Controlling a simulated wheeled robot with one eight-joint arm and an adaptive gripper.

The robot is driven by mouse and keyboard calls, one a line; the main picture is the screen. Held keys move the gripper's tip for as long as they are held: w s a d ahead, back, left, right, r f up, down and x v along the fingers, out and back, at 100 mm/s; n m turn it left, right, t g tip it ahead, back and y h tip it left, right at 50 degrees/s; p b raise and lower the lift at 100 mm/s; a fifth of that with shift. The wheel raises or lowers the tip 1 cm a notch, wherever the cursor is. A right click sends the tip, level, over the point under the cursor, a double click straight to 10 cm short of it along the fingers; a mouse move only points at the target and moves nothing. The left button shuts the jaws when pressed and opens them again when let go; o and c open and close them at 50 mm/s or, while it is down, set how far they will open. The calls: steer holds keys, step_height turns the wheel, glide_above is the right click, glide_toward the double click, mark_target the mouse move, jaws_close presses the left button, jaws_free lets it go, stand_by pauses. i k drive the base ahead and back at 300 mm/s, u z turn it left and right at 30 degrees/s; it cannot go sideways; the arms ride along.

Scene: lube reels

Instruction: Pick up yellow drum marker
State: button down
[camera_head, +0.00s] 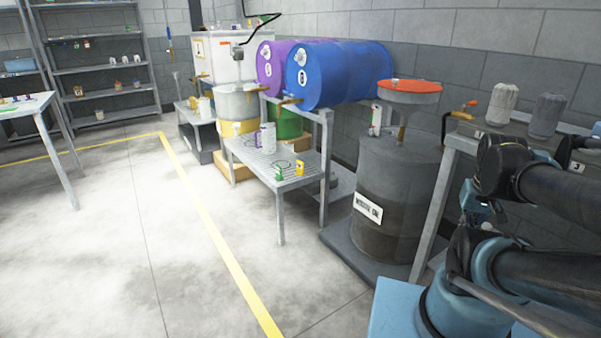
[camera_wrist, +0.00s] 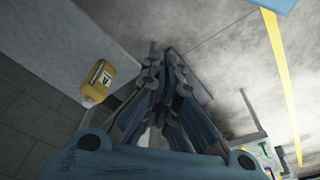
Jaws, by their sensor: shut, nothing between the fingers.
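A small yellow marker (camera_head: 300,168), which looks like the yellow drum marker, stands on the low grey metal table (camera_head: 262,160) in front of the drums. Next to it on the left is a green marker (camera_head: 279,174). In the wrist view a small yellow patch (camera_wrist: 281,153) beside a green one (camera_wrist: 265,148) at the lower right appears to be the same pair. My gripper (camera_wrist: 162,50) is shut and empty, well away from the marker. In the head view my arm is at the right, and I cannot make out the fingertips there.
A dark grey drum (camera_head: 392,190) with a red-topped funnel (camera_head: 409,87) stands between my arm and the low table. A yellow container (camera_wrist: 98,82) is left in the wrist view.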

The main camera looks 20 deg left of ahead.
mark_target(299, 172)
steer(key=z, duration=2.4)
steer(key=k, duration=1.4)
steer(key=u, duration=2.45)
